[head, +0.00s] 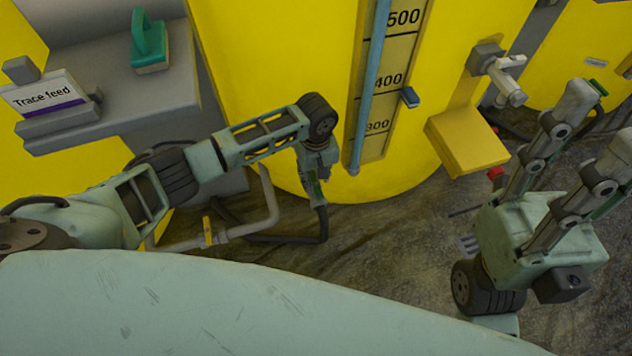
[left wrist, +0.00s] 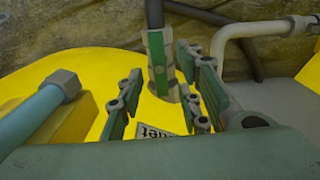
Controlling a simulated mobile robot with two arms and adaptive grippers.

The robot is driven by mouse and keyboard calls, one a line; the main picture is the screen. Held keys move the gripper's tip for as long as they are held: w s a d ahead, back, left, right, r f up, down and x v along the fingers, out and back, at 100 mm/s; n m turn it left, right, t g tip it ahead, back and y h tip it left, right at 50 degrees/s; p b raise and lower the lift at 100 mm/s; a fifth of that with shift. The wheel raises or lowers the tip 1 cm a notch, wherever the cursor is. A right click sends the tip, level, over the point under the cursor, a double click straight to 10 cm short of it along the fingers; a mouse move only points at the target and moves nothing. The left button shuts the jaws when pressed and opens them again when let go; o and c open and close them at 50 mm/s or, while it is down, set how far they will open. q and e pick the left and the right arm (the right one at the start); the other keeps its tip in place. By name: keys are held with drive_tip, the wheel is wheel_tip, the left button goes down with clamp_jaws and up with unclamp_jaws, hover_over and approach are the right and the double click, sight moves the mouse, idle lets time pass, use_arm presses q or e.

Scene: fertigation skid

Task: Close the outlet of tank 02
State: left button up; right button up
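A yellow tank (head: 275,75) stands in the middle of the head view; its number does not show. In the left wrist view, a pale green outlet fitting with a dark green strip like a lever (left wrist: 168,58) stands out from the yellow wall (left wrist: 140,67), in line with a dark hose (left wrist: 155,12). A partly hidden label (left wrist: 153,133) ends in "tlet". My left gripper (head: 317,182) is low at the tank front. In its wrist view the fingers (left wrist: 164,80) are apart, one each side of the fitting; contact cannot be told. My right gripper (head: 598,125) is open and empty.
A grey tap (head: 498,72) sits above a yellow block (head: 467,142). A "Trace feed" sign (head: 45,97) and a green-handled block (head: 150,45) are at left. A pipe with a yellow handle (head: 207,231) lies low.

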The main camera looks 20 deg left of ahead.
sight(316, 187)
use_arm(q)
drive_tip(key=shift+f+b, duration=0.45)
drive_tip(key=shift+f, duration=0.8)
drive_tip(key=shift+c, duration=0.6)
clamp_jaws()
